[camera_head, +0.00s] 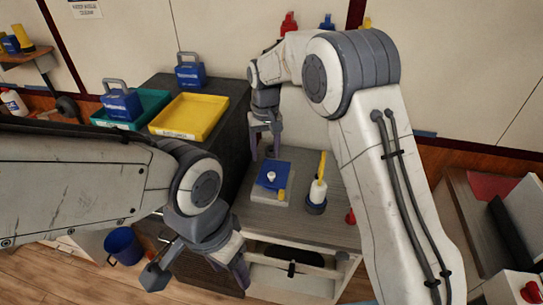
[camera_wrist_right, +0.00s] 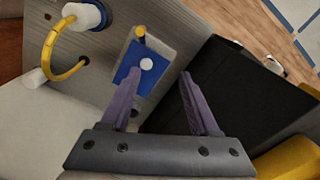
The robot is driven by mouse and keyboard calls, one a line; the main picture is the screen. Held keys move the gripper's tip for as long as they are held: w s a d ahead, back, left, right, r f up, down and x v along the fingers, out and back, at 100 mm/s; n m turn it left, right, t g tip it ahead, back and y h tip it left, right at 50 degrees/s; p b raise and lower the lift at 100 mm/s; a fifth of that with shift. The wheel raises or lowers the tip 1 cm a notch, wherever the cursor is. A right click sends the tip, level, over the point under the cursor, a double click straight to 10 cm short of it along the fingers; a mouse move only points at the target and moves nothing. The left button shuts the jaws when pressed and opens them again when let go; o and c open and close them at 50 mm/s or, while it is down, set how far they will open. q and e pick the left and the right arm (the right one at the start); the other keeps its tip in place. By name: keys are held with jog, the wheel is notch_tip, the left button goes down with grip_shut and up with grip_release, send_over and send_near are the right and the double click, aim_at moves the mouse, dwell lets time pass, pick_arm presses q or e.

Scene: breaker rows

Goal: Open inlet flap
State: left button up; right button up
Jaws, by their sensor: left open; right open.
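A blue square flap (camera_head: 267,180) with a white knob (camera_head: 271,175) lies on a pale block (camera_head: 262,194) on the grey worktop. A small yellow piece (camera_head: 281,194) sits at the block's edge. In the right wrist view the flap (camera_wrist_right: 124,73), knob (camera_wrist_right: 146,64) and yellow piece (camera_wrist_right: 139,32) show beyond the fingers. My right gripper (camera_wrist_right: 160,88) is open and empty; one finger overlaps the flap's lower edge in view, and contact cannot be told. In the head view it hangs behind the flap (camera_head: 264,150). My left gripper (camera_head: 197,275) is open and empty in front of the cabinet.
A red knob (camera_head: 350,217) is near the worktop's right edge. A dark cabinet with a yellow tray (camera_head: 190,117) and a green tray (camera_head: 150,104) is at left. A blue bucket (camera_head: 123,246) stands on the floor.

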aim_at(272, 174)
jog(key=shift+m, duration=0.3)
jog(key=w+f+p, duration=0.1)
jog(key=f, duration=0.2)
jog(key=w+d+f+p, duration=0.1)
jog(key=f, duration=0.3)
jog(key=w+d+f+p, duration=0.1)
jog(key=f+p, duration=0.1)
jog(key=f, duration=0.2)
jog(key=shift+w+f, duration=0.25)
pick_arm(q)
notch_tip(272, 174, up, 5)
jog(key=shift+f, duration=0.1)
pick_arm(e)
grip_shut()
dwell(0.5)
